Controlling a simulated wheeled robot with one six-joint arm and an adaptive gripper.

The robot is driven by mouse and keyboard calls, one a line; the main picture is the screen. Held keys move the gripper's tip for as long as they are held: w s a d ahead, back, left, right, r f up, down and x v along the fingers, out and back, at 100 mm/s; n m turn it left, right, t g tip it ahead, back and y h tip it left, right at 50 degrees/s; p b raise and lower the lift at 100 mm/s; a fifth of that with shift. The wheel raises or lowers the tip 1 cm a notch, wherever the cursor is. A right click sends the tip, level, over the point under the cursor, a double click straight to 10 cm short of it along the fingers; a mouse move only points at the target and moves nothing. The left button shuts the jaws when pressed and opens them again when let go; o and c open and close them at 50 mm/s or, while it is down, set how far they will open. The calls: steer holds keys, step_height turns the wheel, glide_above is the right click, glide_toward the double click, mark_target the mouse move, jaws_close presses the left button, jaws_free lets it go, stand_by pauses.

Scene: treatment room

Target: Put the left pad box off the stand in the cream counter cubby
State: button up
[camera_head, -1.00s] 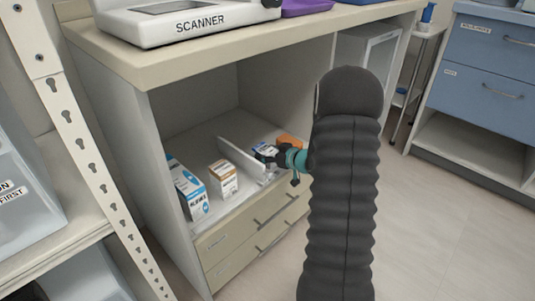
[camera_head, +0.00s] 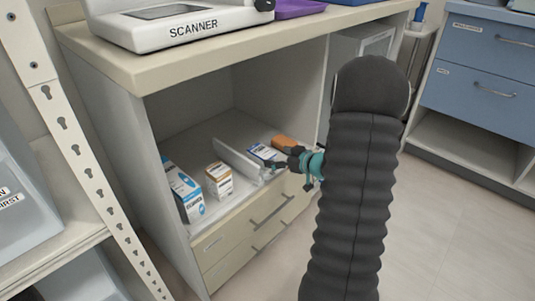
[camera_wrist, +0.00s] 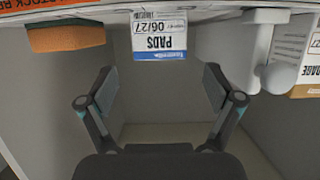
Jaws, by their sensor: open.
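The pad box (camera_head: 262,152), white and blue, stands inside the cream counter's cubby (camera_head: 205,122), right of a pale divider. In the wrist view the box (camera_wrist: 160,36) reads "PADS 06/27" upside down. My gripper (camera_head: 283,164) is at the cubby's front opening, just in front of the box. In the wrist view the open, empty fingers (camera_wrist: 160,92) are spread wide, with the box beyond them and clear space between. No stand is recognisable in view.
An orange-brown block (camera_head: 284,142) sits right of the pad box. The divider (camera_head: 238,160) is close on its left, then a bandage box (camera_head: 218,180) and a tall blue-white box (camera_head: 182,190). Drawers (camera_head: 250,225) lie below; a scanner (camera_head: 175,22) stands on top.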

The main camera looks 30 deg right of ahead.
steer(key=s+a+r+m+g+h, duration=0.1)
steer(key=s+a+r+m+h, duration=0.2)
steer(key=r, duration=0.6)
steer(key=s+a+r+g+h, duration=0.1)
steer(key=s+a+r+h, duration=0.1)
steer(key=s+r+h, duration=0.5)
steer(key=s+a+g+y, duration=0.2)
steer(key=s+a, duration=0.6)
steer(key=s, duration=0.2)
steer(key=s+a+r+m+g+y, duration=0.1)
steer(key=s+a+g+y, duration=0.2)
steer(key=s+a, duration=0.5)
steer(key=s, duration=0.3)
steer(key=shift+a+g, duration=0.3)
steer(key=shift+a, duration=0.1)
